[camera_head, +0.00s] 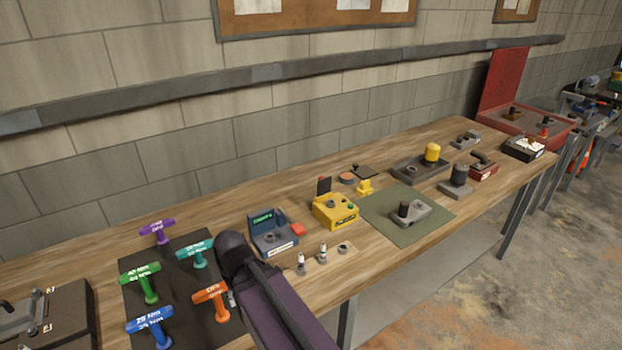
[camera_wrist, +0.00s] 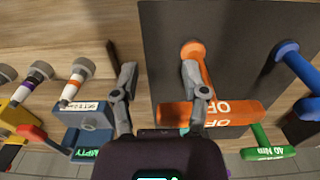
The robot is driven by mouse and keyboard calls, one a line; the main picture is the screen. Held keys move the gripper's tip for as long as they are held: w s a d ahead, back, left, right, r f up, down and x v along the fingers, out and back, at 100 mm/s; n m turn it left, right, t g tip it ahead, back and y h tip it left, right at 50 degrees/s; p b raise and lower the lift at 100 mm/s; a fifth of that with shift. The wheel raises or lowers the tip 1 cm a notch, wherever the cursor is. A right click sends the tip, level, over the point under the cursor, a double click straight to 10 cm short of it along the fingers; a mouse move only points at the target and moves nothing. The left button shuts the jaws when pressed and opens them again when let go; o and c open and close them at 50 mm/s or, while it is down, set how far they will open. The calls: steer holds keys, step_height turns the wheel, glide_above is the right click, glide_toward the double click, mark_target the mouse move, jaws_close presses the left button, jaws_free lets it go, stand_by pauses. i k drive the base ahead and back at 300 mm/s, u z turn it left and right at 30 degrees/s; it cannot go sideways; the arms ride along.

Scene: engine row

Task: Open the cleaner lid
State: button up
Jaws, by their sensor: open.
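My gripper (camera_wrist: 159,72) is open and empty above the bench, at the edge of the dark mat. Its right finger overlaps the orange T-handle in the picture; contact cannot be told. Part of the yellow box (camera_wrist: 12,116) shows at the wrist view's left edge.
Colored T-handles, including the orange one (camera_head: 211,291), stand on the dark mat (camera_head: 180,270). Small spark plugs (camera_head: 322,250) stand near the front edge. A green mat (camera_head: 377,224) with a grey part lies right. A red open case (camera_head: 505,80) is at the far end.

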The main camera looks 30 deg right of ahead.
mark_target(324, 185)
steer(key=u, duration=0.9)
steer(key=k, duration=0.8)
steer(key=z, duration=2.05)
steer(key=i, duration=0.25)
steer(key=u, duration=0.6)
